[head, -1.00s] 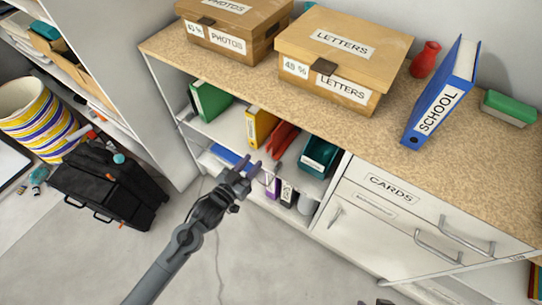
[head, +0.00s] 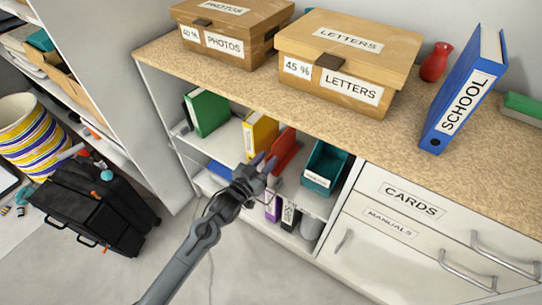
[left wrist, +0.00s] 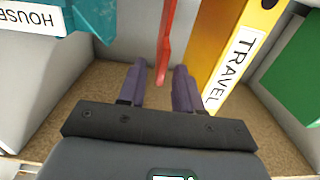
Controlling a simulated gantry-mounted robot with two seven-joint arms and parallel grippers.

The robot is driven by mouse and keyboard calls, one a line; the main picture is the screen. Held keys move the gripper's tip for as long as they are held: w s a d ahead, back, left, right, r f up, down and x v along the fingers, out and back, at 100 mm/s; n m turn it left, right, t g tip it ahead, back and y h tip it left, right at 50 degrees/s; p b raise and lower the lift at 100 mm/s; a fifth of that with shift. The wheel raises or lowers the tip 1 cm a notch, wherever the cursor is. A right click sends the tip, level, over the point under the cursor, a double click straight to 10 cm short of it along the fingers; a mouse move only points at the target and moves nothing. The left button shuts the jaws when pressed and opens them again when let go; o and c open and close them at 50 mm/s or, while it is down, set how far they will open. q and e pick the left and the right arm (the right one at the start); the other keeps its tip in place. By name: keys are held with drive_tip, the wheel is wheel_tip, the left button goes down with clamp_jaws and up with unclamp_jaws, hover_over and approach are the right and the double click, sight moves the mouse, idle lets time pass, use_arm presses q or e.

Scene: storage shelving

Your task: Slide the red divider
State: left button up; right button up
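The red divider (head: 286,150) stands on the upper shelf inside the open cabinet, between a yellow binder (head: 259,133) and a teal box (head: 324,168). In the left wrist view the divider (left wrist: 166,40) is a thin upright red strip whose near end shows between my purple fingertips, with a gap on both sides. My left gripper (head: 265,164) is at the shelf front, just before the divider, open and holding nothing. The wrist view also shows the left gripper (left wrist: 160,72). Its exact depth along the divider is hard to tell. My right gripper is not in view.
The yellow TRAVEL binder (left wrist: 228,50) stands close to the right finger in the wrist view. The teal HOUSE box (left wrist: 75,25) is to the left, a green binder (left wrist: 298,75) far right. The worktop (head: 230,85) overhangs the shelf. Drawers (head: 400,215) lie to the right.

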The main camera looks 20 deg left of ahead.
sight(271, 153)
use_arm(q)
drive_tip(key=shift+b+x, duration=0.35)
drive_tip(key=shift+x, duration=1.3)
clamp_jaws()
drive_tip(key=shift+a, duration=0.1)
